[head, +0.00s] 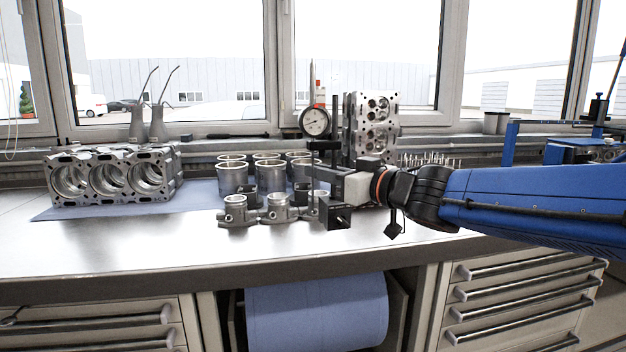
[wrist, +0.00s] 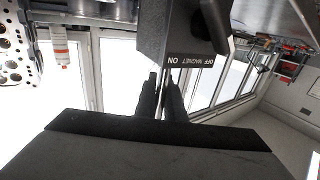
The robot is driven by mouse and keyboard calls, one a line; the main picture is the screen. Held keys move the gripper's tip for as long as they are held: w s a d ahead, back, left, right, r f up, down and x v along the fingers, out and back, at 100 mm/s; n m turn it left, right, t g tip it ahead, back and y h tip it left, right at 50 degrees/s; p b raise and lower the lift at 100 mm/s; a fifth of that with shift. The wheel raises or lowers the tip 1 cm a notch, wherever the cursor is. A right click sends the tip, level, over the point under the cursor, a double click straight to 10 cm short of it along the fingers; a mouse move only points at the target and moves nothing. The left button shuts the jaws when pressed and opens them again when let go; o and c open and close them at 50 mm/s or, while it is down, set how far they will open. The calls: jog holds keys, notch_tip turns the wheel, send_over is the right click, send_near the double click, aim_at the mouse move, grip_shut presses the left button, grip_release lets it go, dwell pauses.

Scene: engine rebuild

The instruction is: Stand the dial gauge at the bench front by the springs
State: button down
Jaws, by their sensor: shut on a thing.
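The dial gauge has a round white dial (head: 315,122) on a dark upright post, with a black magnet base (head: 336,215) below. In the wrist view its base (wrist: 180,35) shows close up, marked OFF MAGNET ON. My gripper (head: 322,174) reaches in from the right and is shut on the gauge stand just above the base; its fingers (wrist: 166,95) also show in the wrist view. The gauge looks upright. I cannot tell whether the base touches the bench. I cannot make out the springs for certain.
Metal cylinder liners (head: 233,178) stand on a blue mat behind grey metal parts (head: 277,208). An engine block (head: 115,178) is at left, a cylinder head (head: 372,122) behind. Several small upright metal pieces (head: 432,160) stand back right. The bench front (head: 130,245) is clear at left.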

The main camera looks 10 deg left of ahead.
jog(key=w+d+f+m+t+h, duration=0.1)
jog(key=w+d+m+t+h, duration=0.6)
jog(key=w+d, duration=2.2)
notch_tip(320, 180, down, 6)
jog(key=s+d+g, duration=0.1)
jog(key=shift+s+n+h, duration=0.25)
jog(key=shift+n+h, duration=0.05)
jog(key=shift+n, duration=0.1)
jog(key=shift+f, duration=0.4)
dwell(0.3)
jog(key=c, duration=1.8)
grip_release()
jog(key=shift+o, duration=0.2)
jog(key=v, duration=1.7)
jog(key=shift+s, duration=0.2)
jog(key=shift+d, duration=0.15)
